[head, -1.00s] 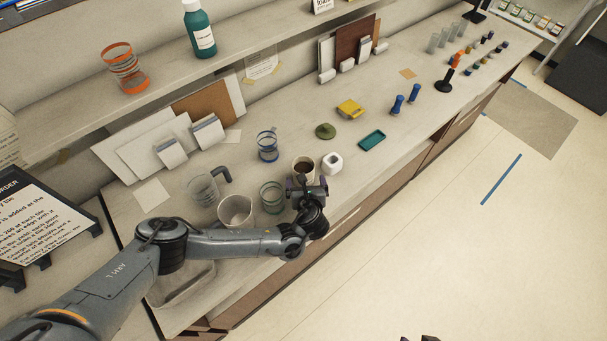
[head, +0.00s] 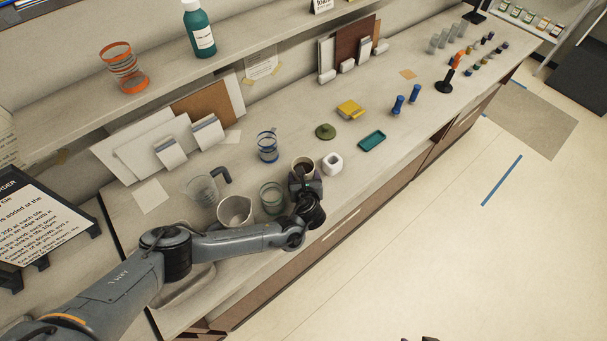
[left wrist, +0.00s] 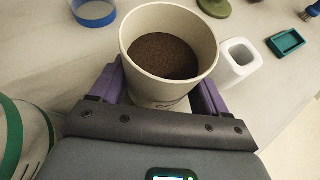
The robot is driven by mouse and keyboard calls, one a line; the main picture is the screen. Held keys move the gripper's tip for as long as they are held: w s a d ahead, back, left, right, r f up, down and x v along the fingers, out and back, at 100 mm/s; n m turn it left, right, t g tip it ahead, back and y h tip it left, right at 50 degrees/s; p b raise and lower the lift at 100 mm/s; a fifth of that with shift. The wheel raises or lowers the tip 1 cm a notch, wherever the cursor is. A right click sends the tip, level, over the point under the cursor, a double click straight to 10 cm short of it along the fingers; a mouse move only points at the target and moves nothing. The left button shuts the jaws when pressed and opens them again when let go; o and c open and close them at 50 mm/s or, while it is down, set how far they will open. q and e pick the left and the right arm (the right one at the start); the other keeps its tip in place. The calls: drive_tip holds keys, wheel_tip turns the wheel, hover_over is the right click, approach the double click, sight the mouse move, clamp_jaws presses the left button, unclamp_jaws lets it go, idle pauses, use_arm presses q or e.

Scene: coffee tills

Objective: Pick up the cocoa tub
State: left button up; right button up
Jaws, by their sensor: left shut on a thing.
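The cocoa tub is a cream, open-topped tub (head: 303,164) of dark brown powder, standing upright near the counter's front edge. It also fills the middle of the left wrist view (left wrist: 150,84). My left gripper (head: 305,181) is shut on the tub, with one purple finger on each side of its wall below the rim. The tub's base is mostly hidden by the gripper, and I cannot tell whether it touches the counter. Small dark tips at the bottom edge of the head view (head: 420,338) may be my right gripper; too little shows to be sure.
A green-banded glass (head: 271,198) stands close left of the tub, with a pale beaker (head: 235,211) beyond it. A white square cup (head: 332,164) is close on the right. A blue-banded glass (head: 267,146) and green lid (head: 325,131) lie behind. The counter farther right has free room.

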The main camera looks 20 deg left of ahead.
use_arm(q)
drive_tip(key=shift+c, duration=0.5)
